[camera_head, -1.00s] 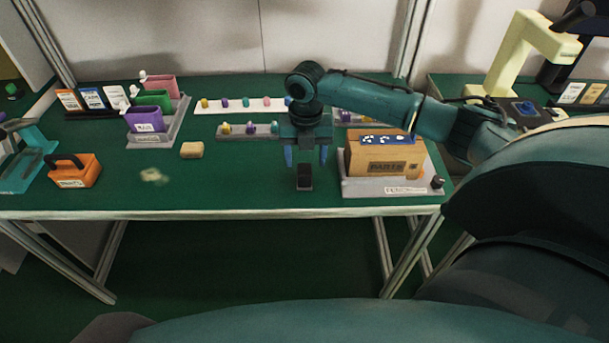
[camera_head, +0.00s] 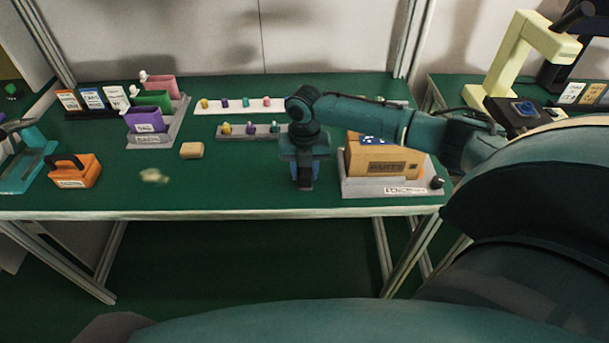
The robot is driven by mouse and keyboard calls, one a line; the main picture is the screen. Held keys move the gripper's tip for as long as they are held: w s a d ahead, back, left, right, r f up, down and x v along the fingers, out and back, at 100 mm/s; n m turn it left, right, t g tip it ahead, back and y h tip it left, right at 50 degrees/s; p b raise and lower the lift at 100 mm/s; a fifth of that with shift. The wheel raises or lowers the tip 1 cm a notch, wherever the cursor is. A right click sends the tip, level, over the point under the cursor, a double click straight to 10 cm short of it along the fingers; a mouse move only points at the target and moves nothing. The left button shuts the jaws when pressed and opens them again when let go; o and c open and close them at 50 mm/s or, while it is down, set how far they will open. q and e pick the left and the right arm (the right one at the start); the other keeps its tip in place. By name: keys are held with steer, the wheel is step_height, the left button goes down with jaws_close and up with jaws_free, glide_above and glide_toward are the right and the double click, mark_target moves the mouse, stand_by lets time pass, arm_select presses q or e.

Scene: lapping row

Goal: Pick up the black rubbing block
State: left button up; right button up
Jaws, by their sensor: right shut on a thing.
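The black rubbing block (camera_head: 305,184) stands on the green table near its front edge, left of the parts box. My right gripper (camera_head: 305,178) has come down over it from above and is shut on it. The gripper hides most of the block; only its low part and grey base show. I cannot tell whether the block is clear of the table. My left gripper does not show.
A cardboard parts box (camera_head: 384,161) on a grey tray (camera_head: 360,190) stands close right of the gripper. A tan block (camera_head: 192,150), a pale smear (camera_head: 153,176) and an orange caddy (camera_head: 75,171) are to the left. A rack of small pegs (camera_head: 250,131) lies behind.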

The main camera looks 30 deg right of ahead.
mark_target(304, 169)
steer(key=c, duration=0.4)
step_height(304, 169, up, 10)
steer(key=shift+r, duration=0.1)
steer(key=shift+c, duration=0.2)
steer(key=o, duration=0.4)
steer(key=shift+c, duration=1.3)
